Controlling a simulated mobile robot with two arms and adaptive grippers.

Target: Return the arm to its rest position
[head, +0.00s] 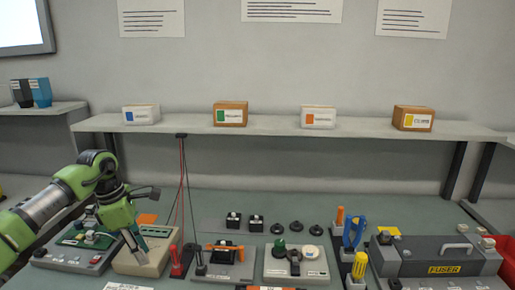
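My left arm comes in from the left, green with grey joints, and bends downward over the left side of the bench. My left gripper (136,244) points down over a beige device (153,259). Its fingers are small and dark, and I cannot tell whether they are open or shut, or whether they touch the device. No toner cartridge can be told for sure in its fingers. My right gripper is not in view.
A grey device with a green top (82,243) lies left of the gripper. Red and black test leads (183,200) hang just right of it. Further right stand a grey fixture (225,262), another fixture (296,265) and the fuser unit (440,257). A shelf (270,124) with boxes runs behind.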

